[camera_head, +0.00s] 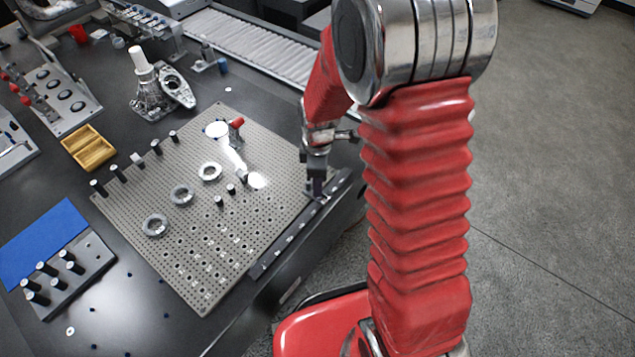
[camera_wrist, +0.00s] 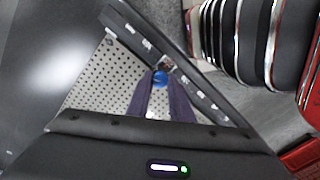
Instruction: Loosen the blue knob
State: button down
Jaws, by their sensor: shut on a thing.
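The blue knob (camera_wrist: 160,77) shows in the wrist view between the tips of my gripper (camera_wrist: 160,88). My gripper is shut on it. In the head view my gripper (camera_head: 316,190) points down at the right edge of the perforated plate (camera_head: 240,240), by the dark rail (camera_head: 335,190). The knob is hidden behind the fingers there, so its turn cannot be told.
Ring parts (camera_head: 182,194) and black-topped pins (camera_head: 157,147) stand on the plate. A red-tipped part (camera_head: 236,124) is near its back. A wooden tray (camera_head: 88,148), a blue mat (camera_head: 42,240) and a conveyor (camera_head: 260,48) lie around it. Open floor is at the right.

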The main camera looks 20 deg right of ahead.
jog(key=shift+n, duration=1.3)
jog(key=c, duration=1.6)
grip_release()
jog(key=shift+o, duration=0.2)
jog(key=shift+r, duration=0.1)
notch_tip(320, 180, up, 14)
jog(key=shift+f, duration=0.2)
